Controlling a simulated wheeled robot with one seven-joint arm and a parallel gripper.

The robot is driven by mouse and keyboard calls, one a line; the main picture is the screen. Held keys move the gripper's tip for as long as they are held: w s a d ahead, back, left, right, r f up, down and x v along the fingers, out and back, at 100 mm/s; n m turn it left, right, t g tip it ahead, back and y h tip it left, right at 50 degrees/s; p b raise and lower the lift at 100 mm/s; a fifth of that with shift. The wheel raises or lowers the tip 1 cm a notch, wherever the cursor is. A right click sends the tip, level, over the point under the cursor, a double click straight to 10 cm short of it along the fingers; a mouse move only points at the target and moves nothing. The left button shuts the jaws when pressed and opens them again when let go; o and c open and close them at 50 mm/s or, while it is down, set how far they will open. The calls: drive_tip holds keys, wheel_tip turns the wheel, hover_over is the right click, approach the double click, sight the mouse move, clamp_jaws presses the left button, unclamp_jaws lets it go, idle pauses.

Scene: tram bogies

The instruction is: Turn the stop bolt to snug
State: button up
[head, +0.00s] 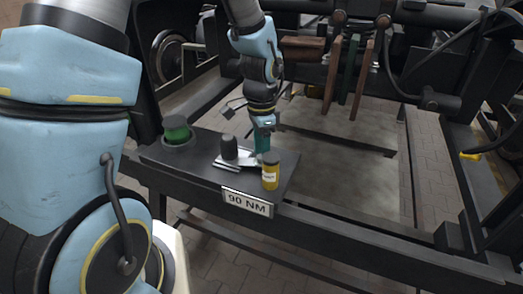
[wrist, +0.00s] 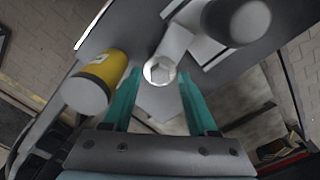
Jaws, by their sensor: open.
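My gripper (head: 262,146) points down over the dark shelf, with its green fingers apart. I cannot make out the stop bolt for certain in either view.
A yellow can (head: 270,174) stands close by the gripper, left of the fingers in the wrist view (wrist: 105,70). A dark cylinder (head: 229,147) stands on the other side. A green jar (head: 176,132) is farther left. A "90 NM" plate (head: 247,202) is on the front edge.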

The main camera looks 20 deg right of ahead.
wheel_tip(320, 180, up, 11)
drive_tip(key=b, duration=0.1)
idle(0.3)
drive_tip(key=shift+a+f, duration=0.1)
drive_tip(key=shift+f, duration=0.05)
drive_tip(key=w+a+f+n+t, duration=0.1)
drive_tip(key=a+f+n, duration=0.1)
drive_tip(key=a+n, duration=1.5)
drive_tip(key=a, duration=0.8)
drive_tip(key=shift+a+f+t, duration=0.25)
drive_tip(key=shift+f+t, duration=0.05)
drive_tip(key=shift+w, duration=0.1)
